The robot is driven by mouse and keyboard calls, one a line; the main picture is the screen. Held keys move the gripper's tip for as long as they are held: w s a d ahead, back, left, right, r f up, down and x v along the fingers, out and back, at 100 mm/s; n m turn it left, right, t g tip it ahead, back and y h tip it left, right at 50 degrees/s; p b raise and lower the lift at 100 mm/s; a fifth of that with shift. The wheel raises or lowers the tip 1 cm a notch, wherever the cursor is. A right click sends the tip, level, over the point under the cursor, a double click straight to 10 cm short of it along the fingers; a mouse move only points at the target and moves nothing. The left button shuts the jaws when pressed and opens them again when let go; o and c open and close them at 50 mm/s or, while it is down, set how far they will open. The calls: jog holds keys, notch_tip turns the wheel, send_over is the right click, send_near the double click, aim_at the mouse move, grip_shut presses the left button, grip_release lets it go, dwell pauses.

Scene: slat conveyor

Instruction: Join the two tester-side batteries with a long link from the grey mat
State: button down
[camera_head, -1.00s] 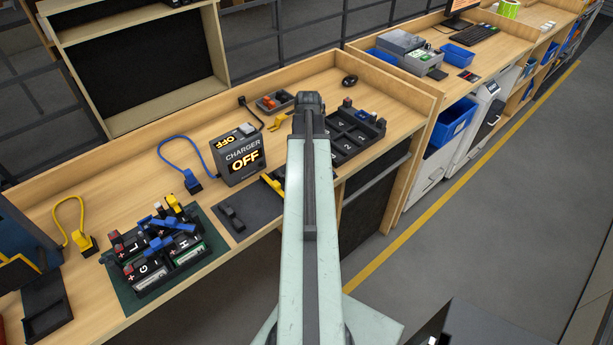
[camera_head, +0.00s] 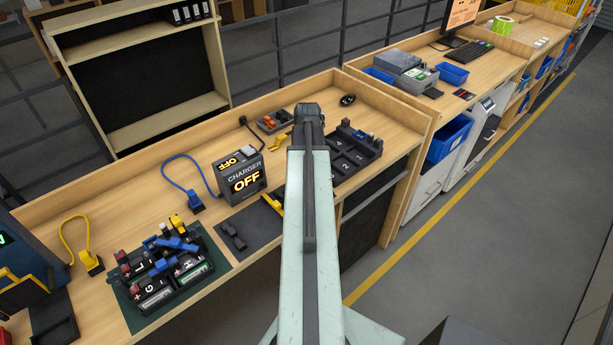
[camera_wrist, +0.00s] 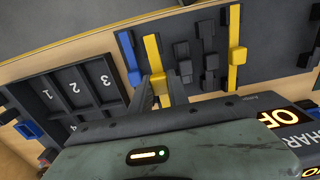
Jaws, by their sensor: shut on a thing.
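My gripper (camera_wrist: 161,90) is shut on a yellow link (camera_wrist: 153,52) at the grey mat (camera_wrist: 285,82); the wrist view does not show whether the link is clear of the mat. In the head view my arm hides the gripper, and part of a yellow link (camera_head: 276,202) shows beside it. Blue (camera_wrist: 130,58), black (camera_wrist: 182,62) and another yellow link (camera_wrist: 236,50) lie nearby. Several batteries, including G (camera_head: 153,292) and H (camera_head: 190,272), stand on a green mat (camera_head: 133,316) at left. Blue and yellow pieces lie across their tops; exact contacts are unclear.
The charger (camera_head: 240,178), reading OFF, stands between the batteries and my arm. A numbered black tray (camera_head: 352,160) is to the right. The blue tester (camera_head: 22,250) is at the left edge. Blue (camera_head: 196,204) and yellow (camera_head: 92,262) cable plugs rest on the bench.

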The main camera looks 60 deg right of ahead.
notch_tip(320, 180, up, 6)
jog(key=p, duration=0.4)
jog(key=shift+f, duration=0.1)
notch_tip(320, 180, up, 4)
jog(key=m+p, duration=0.4)
jog(key=m, duration=0.1)
jog(key=shift+f+m, duration=0.1)
jog(key=shift+m, duration=0.2)
jog(key=shift+r+m, duration=0.25)
jog(key=shift+m, duration=0.95)
